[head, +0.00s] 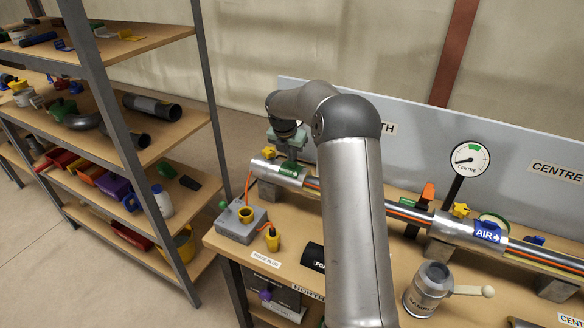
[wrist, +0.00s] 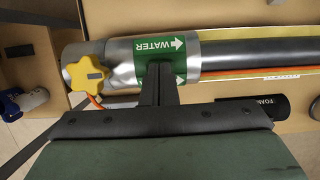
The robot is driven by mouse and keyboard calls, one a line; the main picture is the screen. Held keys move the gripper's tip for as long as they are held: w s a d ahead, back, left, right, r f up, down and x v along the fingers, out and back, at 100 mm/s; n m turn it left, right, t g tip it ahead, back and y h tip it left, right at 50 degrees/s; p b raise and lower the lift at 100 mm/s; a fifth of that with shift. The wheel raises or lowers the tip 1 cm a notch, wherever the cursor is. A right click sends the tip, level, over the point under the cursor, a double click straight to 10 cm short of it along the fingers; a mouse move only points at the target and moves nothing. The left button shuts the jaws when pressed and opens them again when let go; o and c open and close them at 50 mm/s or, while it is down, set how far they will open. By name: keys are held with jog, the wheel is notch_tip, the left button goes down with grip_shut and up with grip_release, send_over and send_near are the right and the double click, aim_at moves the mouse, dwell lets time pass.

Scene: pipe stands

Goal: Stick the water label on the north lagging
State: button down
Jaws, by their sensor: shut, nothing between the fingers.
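The green water label (wrist: 182,45), with white "WATER" lettering and arrows, lies on the silver lagging (wrist: 205,52) at the left end of the pipe. The label shows upside down in the wrist view. In the head view the label (head: 291,169) shows as a green patch on the lagging (head: 268,167) below my gripper (head: 290,155). Nothing shows between the fingers. I cannot tell if the tips touch the label.
A yellow star-shaped knob (wrist: 86,74) sits just left of the fingers. A black "FOAM" roll (wrist: 255,106) lies beside the pipe. A grey box (head: 243,222) stands on the bench's left end. A gauge (head: 470,160) and a grey can (head: 428,285) are to the right.

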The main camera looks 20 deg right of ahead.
jog(key=shift+f, duration=0.35)
jog(key=shift+f+p, duration=0.1)
jog(key=shift+p, duration=0.25)
dwell(3.1)
notch_tip(320, 180, up, 5)
jog(key=p, duration=0.4)
jog(key=shift+r, duration=1.1)
notch_tip(320, 180, up, 17)
jog(key=b, duration=0.3)
send_over(291, 168)
jog(key=s+a, duration=0.3)
jog(key=a, duration=0.1)
jog(key=shift+s+a+f, duration=0.1)
jog(key=shift+s+f, duration=0.05)
jog(key=shift+f, duration=0.05)
